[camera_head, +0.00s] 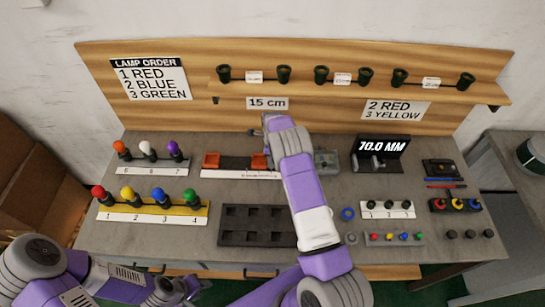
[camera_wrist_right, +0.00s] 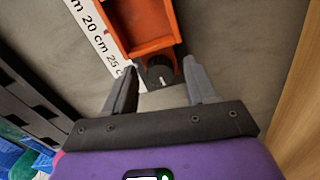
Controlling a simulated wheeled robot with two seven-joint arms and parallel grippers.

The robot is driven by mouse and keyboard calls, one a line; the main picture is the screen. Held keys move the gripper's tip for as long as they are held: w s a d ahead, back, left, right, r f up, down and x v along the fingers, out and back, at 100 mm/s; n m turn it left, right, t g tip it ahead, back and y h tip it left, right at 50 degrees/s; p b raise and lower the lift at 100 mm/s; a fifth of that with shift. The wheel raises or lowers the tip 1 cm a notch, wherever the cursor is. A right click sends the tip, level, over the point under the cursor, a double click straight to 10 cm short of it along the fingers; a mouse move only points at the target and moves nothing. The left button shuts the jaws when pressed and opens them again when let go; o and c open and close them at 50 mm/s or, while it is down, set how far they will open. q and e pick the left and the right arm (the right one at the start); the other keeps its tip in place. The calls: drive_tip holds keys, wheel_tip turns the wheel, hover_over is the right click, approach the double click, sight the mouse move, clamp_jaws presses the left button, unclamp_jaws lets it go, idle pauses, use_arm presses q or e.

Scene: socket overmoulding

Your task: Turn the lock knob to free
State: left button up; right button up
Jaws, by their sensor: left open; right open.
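The lock knob (camera_wrist_right: 159,71) is a small dark round knob with a white mark, at the near end of an orange slide (camera_wrist_right: 140,25) in the right wrist view. My right gripper (camera_wrist_right: 160,72) is open, with one finger on each side of the knob and visible gaps between. Whether the fingers are at the knob's height I cannot tell. In the head view the orange and black slide (camera_head: 235,161) lies behind the printed ruler (camera_head: 240,174); my right arm hides its right end and the knob. My left gripper (camera_head: 180,288) is open and empty at the lower left.
A black tray with square pockets (camera_head: 258,225) lies in front of the ruler. Lamp racks (camera_head: 150,211) stand left. A 70.0 MM display (camera_head: 382,148), a grey block (camera_head: 326,160) and small parts trays are right of my right arm.

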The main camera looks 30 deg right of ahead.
drive_tip(key=c, duration=1.1)
drive_tip(key=shift+o, duration=0.2)
drive_tip(key=n+b, duration=0.2)
drive_tip(key=shift+n, duration=0.4)
drive_tip(key=shift+n+b, duration=0.7)
drive_tip(key=shift+n, duration=0.8)
drive_tip(key=o, duration=1.1)
drive_tip(key=shift+c, duration=0.2)
